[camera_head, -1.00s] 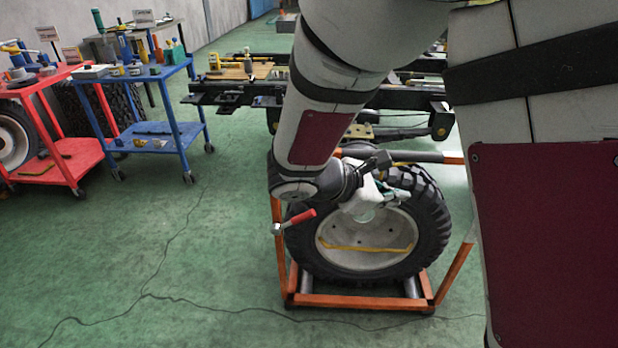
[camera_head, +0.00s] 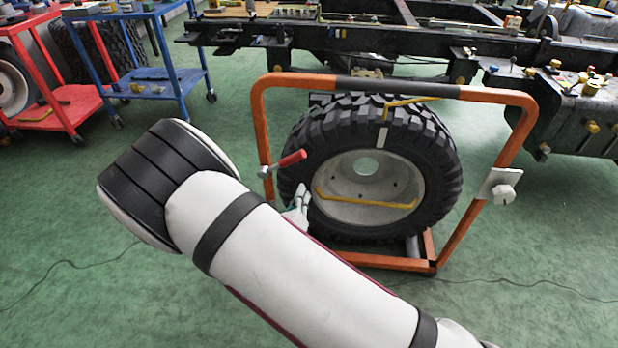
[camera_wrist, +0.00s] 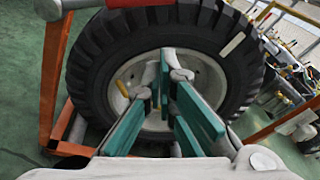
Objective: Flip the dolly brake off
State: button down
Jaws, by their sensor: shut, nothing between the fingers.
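The brake lever has a red handle (camera_head: 290,159) and a metal pivot on the left post of the orange dolly frame (camera_head: 262,130). The handle points up and to the right. In the wrist view a strip of red handle (camera_wrist: 130,3) shows at the top edge. My gripper (camera_wrist: 166,85) has teal pads that come together at the tips, shut and empty, in front of the wheel. In the head view only a bit of my gripper (camera_head: 299,207) shows, below the handle and apart from it; my arm hides the rest.
A large tyred wheel (camera_head: 440,165) stands in the dolly. A white block with a knob (camera_head: 502,190) is on the right post. A black chassis (camera_head: 330,40) lies behind. Red (camera_head: 85,105) and blue (camera_head: 160,88) carts stand at left.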

aim_at(283, 163)
jog(key=shift+s+a+f+n+y, duration=0.15)
jog(key=shift+f+n+y, duration=0.1)
jog(key=shift+f, duration=0.15)
jog(key=shift+w+a+f+n+y, duration=0.15)
jog(key=shift+f+n, duration=0.15)
jog(key=shift+f, duration=0.15)
jog(key=shift+s+a+f+n+y, duration=0.15)
jog(key=shift+f+n+y, duration=0.1)
jog(key=shift+f, duration=0.15)
jog(key=w+d+f+b, duration=0.1)
jog(key=w+b, duration=0.3)
jog(key=w, duration=0.6)
jog(key=shift+s+a+r, duration=0.2)
jog(key=shift+a+r, duration=0.3)
jog(key=shift+r, duration=0.3)
jog(key=shift+s+a+r, duration=0.2)
jog(key=shift+a+r, duration=0.3)
jog(key=shift+r, duration=0.25)
jog(key=shift+r, duration=0.15)
